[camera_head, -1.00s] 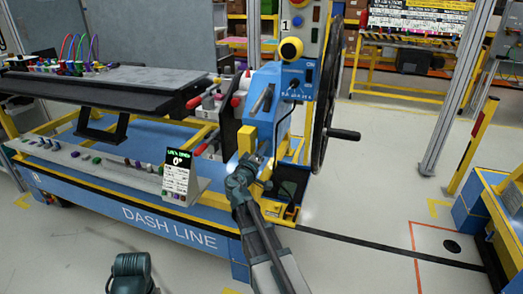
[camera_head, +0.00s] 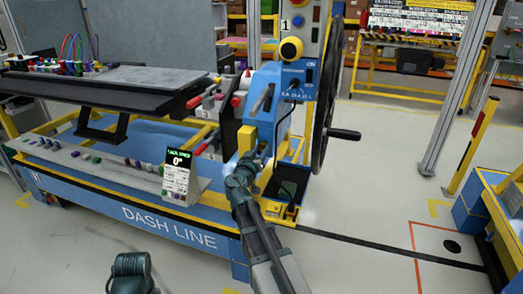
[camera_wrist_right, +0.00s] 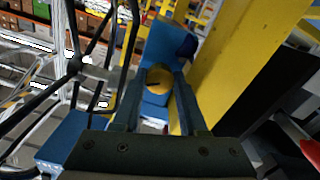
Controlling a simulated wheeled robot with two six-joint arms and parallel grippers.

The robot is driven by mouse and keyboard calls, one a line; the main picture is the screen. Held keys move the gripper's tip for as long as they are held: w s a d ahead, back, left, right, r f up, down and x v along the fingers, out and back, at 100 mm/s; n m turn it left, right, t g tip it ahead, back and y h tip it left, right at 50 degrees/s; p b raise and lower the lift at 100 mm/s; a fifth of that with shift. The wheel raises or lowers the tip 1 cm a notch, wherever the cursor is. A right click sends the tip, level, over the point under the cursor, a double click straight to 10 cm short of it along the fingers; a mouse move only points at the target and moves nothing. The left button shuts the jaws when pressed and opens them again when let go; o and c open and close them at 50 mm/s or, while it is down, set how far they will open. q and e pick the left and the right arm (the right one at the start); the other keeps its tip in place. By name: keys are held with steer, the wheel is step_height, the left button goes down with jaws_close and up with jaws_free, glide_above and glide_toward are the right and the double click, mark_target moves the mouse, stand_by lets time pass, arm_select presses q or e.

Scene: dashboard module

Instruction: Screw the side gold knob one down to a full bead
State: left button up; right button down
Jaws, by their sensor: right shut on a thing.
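A round gold knob (camera_wrist_right: 158,82) with a dark slot-like mark on its face sits between the fingers of my right gripper (camera_wrist_right: 159,75) in the right wrist view. The fingers are shut on its two sides. It is in front of a blue housing (camera_wrist_right: 166,45). In the head view my right gripper (camera_head: 250,160) is at the side of the blue station, just below a yellow block (camera_head: 247,138). The knob is hidden there by the gripper.
A small display (camera_head: 179,172) reading 0° stands on the bench front. A large black handwheel (camera_head: 325,95) is right of the station. A yellow post (camera_wrist_right: 235,65) runs close beside the gripper in the wrist view.

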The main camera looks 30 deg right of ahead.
steer(key=shift+m, duration=0.6)
steer(key=shift+c, duration=2.2)
jaws_free()
steer(key=shift+s+a, duration=0.1)
steer(key=shift+a, duration=0.05)
